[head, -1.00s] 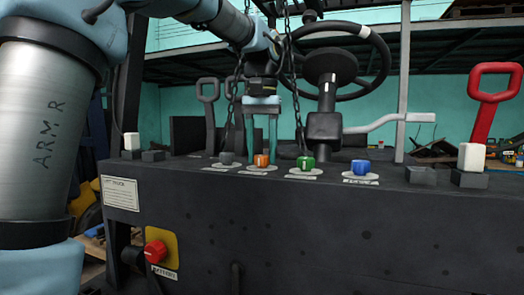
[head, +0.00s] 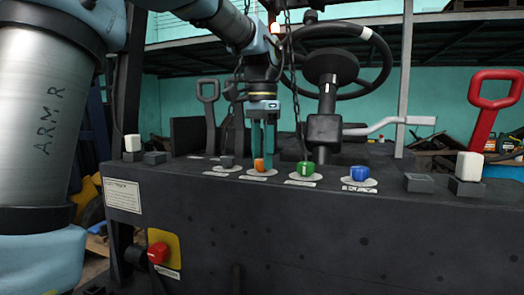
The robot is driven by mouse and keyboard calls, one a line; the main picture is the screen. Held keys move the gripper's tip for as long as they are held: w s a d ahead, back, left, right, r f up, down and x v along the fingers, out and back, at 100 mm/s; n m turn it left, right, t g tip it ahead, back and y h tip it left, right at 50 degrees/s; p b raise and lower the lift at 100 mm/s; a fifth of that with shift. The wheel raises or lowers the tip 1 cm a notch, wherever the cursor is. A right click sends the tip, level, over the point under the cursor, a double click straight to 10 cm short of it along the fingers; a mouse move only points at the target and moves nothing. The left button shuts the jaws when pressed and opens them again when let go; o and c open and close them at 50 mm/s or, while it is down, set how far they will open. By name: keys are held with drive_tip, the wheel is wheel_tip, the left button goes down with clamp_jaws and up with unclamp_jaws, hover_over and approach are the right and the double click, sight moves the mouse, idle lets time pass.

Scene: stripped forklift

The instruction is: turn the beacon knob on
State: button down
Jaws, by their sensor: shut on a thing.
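A row of knobs on pale round plates stands on top of the dark forklift panel (head: 320,225) in the head view: a grey knob (head: 227,162), an orange knob (head: 259,165), a green knob (head: 305,169) and a blue knob (head: 360,171). The labels by them are too small to read, so I cannot tell by name which is the beacon knob. My gripper (head: 263,156) points straight down over the orange knob. Its two teal fingers are shut on that knob, one at each side, and partly hide it.
Hanging chains (head: 291,85) are close to my gripper. The steering wheel (head: 330,62) and its column stand behind the knobs. A grey lever (head: 209,112) is at left, a red lever handle (head: 490,105) at right. White-topped switches stand near both panel ends.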

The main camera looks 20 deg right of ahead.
sight(262, 159)
drive_tip(key=shift+m+p, duration=0.35)
drive_tip(key=shift+m, duration=0.95)
drive_tip(key=shift+c, duration=1.8)
unclamp_jaws()
drive_tip(key=shift+r, duration=0.1)
wheel_tip(262, 159, up, 11)
drive_tip(key=b, duration=0.1)
drive_tip(key=shift+f, duration=0.2)
